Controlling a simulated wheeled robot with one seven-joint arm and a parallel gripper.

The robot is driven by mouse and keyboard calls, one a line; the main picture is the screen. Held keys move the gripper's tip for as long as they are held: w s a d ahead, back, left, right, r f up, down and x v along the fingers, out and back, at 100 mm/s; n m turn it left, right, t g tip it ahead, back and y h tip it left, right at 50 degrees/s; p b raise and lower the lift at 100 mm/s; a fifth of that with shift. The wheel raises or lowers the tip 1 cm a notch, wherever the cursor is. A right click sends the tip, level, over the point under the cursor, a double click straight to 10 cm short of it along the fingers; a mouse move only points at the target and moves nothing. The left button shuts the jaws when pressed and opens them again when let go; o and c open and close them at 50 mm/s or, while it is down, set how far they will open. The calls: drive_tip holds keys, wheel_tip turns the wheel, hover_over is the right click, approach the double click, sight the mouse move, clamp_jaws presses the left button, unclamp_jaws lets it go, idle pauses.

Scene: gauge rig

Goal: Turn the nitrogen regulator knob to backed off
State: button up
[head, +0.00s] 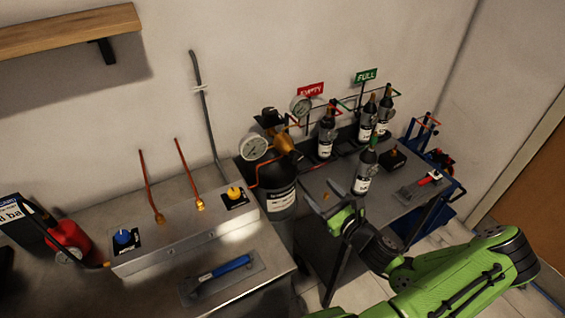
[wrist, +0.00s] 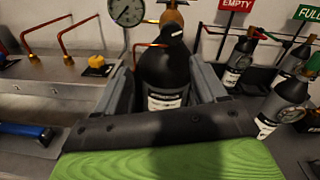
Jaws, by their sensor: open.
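A large black gas cylinder (head: 280,193) stands between the bench and the cart, with a brass regulator (head: 287,146) and two round gauges on top. A dark knob-like part (head: 271,118) shows at the regulator; I cannot read a nitrogen label or the knob's setting. In the wrist view the cylinder (wrist: 164,78) fills the space beyond my jaws, and a dark rounded part (wrist: 172,32) sits in front of the brass. My gripper (head: 330,208) is open and empty, in front of and to the right of the cylinder, below the regulator.
A metal box on the left bench carries a yellow knob (head: 235,193) and a blue knob (head: 123,237). A blue-handled tool (head: 230,267) lies before it. The cart (head: 318,181) holds several small bottles below EMPTY (head: 311,90) and FULL (head: 367,76) signs. Copper pipes rise at the wall.

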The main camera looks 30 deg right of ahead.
sight(298, 160)
drive_tip(key=shift+m+h, duration=0.7)
drive_tip(key=shift+m, duration=0.1)
drive_tip(key=w, duration=0.5)
drive_tip(key=w+d+p, duration=0.1)
drive_tip(key=w, duration=0.4)
drive_tip(key=w+d, duration=0.1)
drive_tip(key=w, duration=0.4)
drive_tip(key=shift+w+f+p, duration=0.1)
drive_tip(key=shift+w+p, duration=0.15)
drive_tip(key=shift+p, duration=0.1)
drive_tip(key=c, duration=1.1)
